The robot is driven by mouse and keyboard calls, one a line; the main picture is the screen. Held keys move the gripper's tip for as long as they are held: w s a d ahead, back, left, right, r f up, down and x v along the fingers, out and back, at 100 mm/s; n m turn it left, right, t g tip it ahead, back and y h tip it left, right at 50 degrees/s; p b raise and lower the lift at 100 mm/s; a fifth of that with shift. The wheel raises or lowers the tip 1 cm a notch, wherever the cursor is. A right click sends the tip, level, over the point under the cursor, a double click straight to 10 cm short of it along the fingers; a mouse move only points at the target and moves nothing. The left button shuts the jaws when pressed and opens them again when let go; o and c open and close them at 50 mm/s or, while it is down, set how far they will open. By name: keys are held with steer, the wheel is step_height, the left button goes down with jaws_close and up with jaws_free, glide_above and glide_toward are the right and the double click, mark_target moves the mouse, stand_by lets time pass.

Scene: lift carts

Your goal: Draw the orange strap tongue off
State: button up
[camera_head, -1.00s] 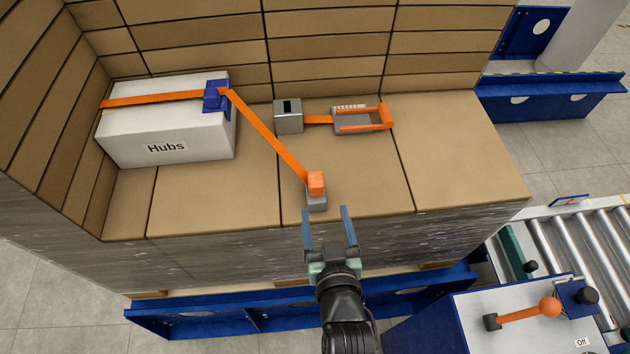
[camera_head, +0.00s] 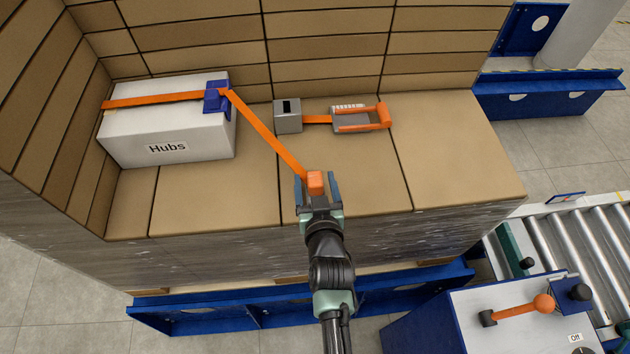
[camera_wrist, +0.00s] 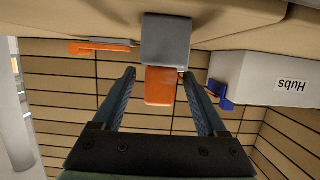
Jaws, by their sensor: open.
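The orange strap tongue (camera_head: 315,182) stands at the end of the orange strap (camera_head: 268,140), by the front edge of the box layer. In the wrist view the orange tongue (camera_wrist: 160,86) sits against a grey block (camera_wrist: 166,41). My gripper (camera_head: 318,187) is open, with one finger on each side of the tongue. In the wrist view my gripper's fingers (camera_wrist: 160,75) show gaps to the tongue on both sides. The strap runs up to a blue clip (camera_head: 217,97) on the white Hubs box (camera_head: 166,136). My gripper partly hides the grey block in the head view.
A grey slotted block (camera_head: 288,116) and a grey and orange ratchet handle (camera_head: 361,118) lie behind, right of the strap. Stacked cartons wall the back and left. A control box (camera_head: 500,320) and roller conveyor (camera_head: 577,240) stand at right.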

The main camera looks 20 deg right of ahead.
mark_target(315, 178)
steer(key=shift+c, duration=0.2)
jaws_close()
steer(key=shift+r, duration=0.15)
step_height(315, 178, up, 10)
steer(key=shift+f+p, duration=0.1)
steer(key=shift+p, duration=0.2)
stand_by(0.4)
stand_by(0.5)
